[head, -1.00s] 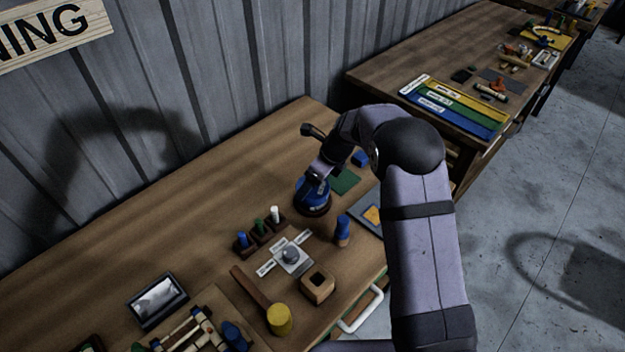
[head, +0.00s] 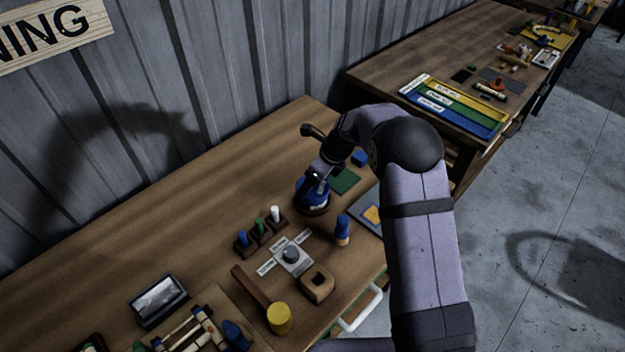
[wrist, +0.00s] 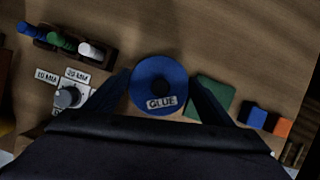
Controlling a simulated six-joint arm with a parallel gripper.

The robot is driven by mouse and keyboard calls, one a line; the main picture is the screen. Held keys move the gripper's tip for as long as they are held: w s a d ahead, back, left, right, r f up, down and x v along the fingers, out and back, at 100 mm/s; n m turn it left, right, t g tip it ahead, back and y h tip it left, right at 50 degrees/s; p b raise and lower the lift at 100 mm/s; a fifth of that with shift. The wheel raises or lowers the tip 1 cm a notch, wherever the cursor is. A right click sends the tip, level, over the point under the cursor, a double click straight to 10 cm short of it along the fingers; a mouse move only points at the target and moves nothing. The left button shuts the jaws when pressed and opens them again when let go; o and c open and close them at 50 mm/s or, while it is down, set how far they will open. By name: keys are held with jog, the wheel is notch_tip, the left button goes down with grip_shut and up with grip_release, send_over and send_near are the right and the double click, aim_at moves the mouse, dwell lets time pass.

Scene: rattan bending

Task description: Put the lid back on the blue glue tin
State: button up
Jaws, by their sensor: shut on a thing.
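My gripper (head: 314,180) points down over the blue glue tin (head: 313,203) in the middle of the near bench. In the wrist view, my gripper (wrist: 159,78) has one finger on each side of a round blue lid (wrist: 174,77) and is shut on it. The lid has a dark spot at its centre and a white GLUE label. It covers the tin below in that view. In the head view the lid sits at the tin's top, partly hidden by my fingers. I cannot tell whether it is fully seated.
A rack with blue, green and white pegs (wrist: 62,40) and a grey dial (wrist: 68,97) stand left of the tin. A green mat (wrist: 209,97) and a blue block (wrist: 257,116) lie to its right. A blue-topped bottle (head: 342,231) stands nearer the front edge.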

jog(key=o, duration=1.1)
jog(key=shift+o, duration=0.4)
jog(key=shift+r+p, duration=3.5)
grip_shut()
